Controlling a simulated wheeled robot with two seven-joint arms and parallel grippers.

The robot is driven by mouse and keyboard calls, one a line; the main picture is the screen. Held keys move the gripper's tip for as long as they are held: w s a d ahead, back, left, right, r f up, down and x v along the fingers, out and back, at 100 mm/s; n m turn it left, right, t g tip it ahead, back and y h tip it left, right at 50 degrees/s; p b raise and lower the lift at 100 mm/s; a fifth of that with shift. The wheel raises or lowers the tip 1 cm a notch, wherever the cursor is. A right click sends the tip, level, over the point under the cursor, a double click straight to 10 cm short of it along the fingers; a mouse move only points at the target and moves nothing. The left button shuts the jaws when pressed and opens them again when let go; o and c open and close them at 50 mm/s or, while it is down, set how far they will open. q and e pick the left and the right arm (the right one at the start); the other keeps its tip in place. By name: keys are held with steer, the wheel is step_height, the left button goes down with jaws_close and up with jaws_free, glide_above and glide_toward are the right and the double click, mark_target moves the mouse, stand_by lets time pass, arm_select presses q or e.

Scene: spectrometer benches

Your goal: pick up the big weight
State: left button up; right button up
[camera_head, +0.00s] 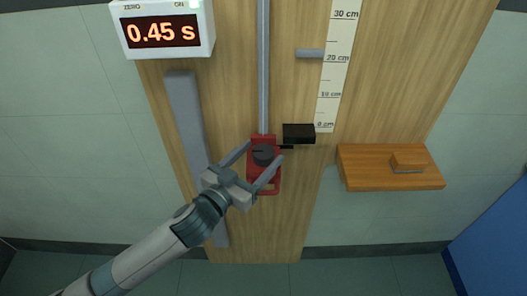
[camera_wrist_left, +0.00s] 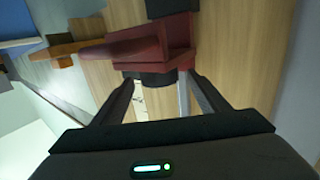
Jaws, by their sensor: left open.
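A dark round weight (camera_head: 263,154), which looks like the big weight, sits on the red carriage (camera_head: 263,187) at the foot of the metal rail. In the wrist view the weight (camera_wrist_left: 155,80) shows as a dark disc in front of the red carriage (camera_wrist_left: 165,45). My left gripper (camera_head: 264,152) is open, with one finger on each side of the weight. In the wrist view the left gripper (camera_wrist_left: 160,86) has its fingertips beside the disc; I cannot tell whether they touch it. My right gripper is not in view.
A wooden shelf (camera_head: 375,178) with a small block (camera_head: 408,160) stands at the right. A grey strip (camera_head: 187,115) and a timer reading 0.45 s (camera_head: 163,32) are at the left.

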arm_select(q)
steer(key=shift+w+d, duration=0.15)
steer(key=shift+w, duration=0.05)
stand_by(0.3)
steer(key=c, duration=1.3)
steer(key=shift+r, duration=0.1)
